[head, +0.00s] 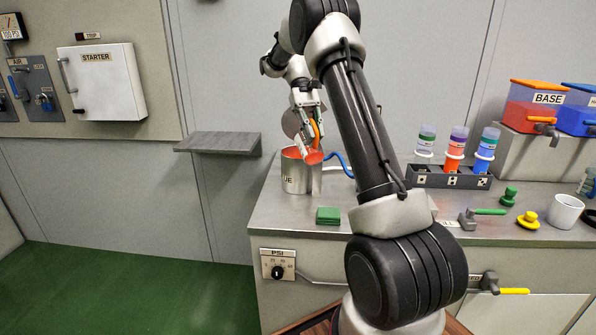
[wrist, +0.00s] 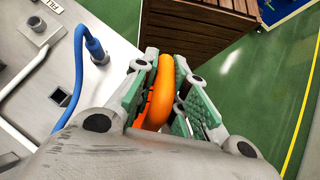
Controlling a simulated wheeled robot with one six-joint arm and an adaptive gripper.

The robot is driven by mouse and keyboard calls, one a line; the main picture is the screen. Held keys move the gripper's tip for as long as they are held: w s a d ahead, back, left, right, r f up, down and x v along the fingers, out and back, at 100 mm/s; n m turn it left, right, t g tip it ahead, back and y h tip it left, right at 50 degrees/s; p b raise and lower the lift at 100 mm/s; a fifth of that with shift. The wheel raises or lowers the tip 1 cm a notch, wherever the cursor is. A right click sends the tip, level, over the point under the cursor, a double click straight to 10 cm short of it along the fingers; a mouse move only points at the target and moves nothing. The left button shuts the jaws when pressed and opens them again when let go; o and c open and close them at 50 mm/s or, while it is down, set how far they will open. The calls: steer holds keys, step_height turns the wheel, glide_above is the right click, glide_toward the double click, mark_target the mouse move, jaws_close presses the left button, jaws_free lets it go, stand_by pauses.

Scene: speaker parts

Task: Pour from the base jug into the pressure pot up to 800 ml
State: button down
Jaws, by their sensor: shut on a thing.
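My gripper (head: 308,130) is shut on the orange handle of the base jug (head: 314,157); the handle also shows between the green finger pads in the wrist view (wrist: 160,88). The jug hangs tilted at the mouth of the pressure pot (head: 297,178), a silver cylinder on the bench with lettering ending in "UE". Red-orange colour shows inside the pot's mouth. A grey round disc, possibly the lid, stands behind my gripper. The jug's body is mostly hidden in the wrist view. I cannot read any fill level or see a stream clearly.
A blue hose (head: 341,163) runs beside the pot. A green block (head: 328,215) lies in front of it. A rack (head: 445,178) with several bottles, a white cup (head: 565,211) and a red BASE tank (head: 530,116) stand to the right. A grey shelf (head: 218,142) juts out left.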

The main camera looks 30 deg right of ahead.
mark_target(318, 154)
stand_by(0.6)
steer(key=shift+s+f+t, duration=0.35)
steer(key=shift+f+t, duration=0.1)
steer(key=shift+t, duration=0.35)
steer(key=shift+f+t+h, duration=0.3)
steer(key=shift+f+t, duration=0.35)
steer(key=shift+t, duration=0.25)
steer(key=shift+s+a+f+t, duration=0.15)
steer(key=shift+s+t, duration=0.15)
steer(key=shift+t, duration=0.3)
steer(key=s+f+t, duration=0.2)
steer(key=shift+s+a+f+t+h, duration=0.15)
steer(key=shift+s+f+t+h, duration=0.15)
step_height(318, 154, down, 7)
steer(key=s+t, duration=0.2)
steer(key=t, duration=0.1)
steer(key=shift+a+f+h, duration=0.2)
steer(key=shift+h, duration=0.1)
